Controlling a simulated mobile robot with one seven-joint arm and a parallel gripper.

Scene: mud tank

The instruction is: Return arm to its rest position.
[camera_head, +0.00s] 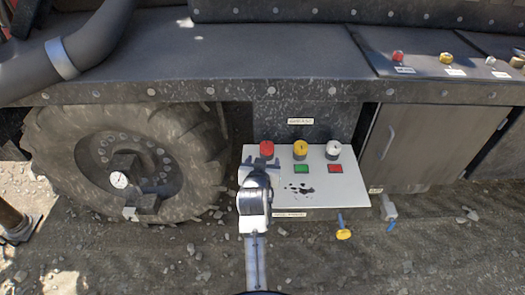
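My arm reaches up from the bottom centre, and my gripper (258,170) is at its far end, in front of the left part of a white control panel (340,192). The gripper is small and mostly hidden by my own wrist, so I cannot tell whether its fingers are open or shut. A red knob (266,148) on the panel shows just above the gripper. I cannot tell whether they touch.
A yellow knob (300,149), a white knob (333,149), a green button (302,169) and a red button (335,169) are on the panel. A yellow-handled valve (343,233) hangs below. A large wheel (120,160) stands left, a grey cabinet door (425,145) right. Gravel ground lies in front.

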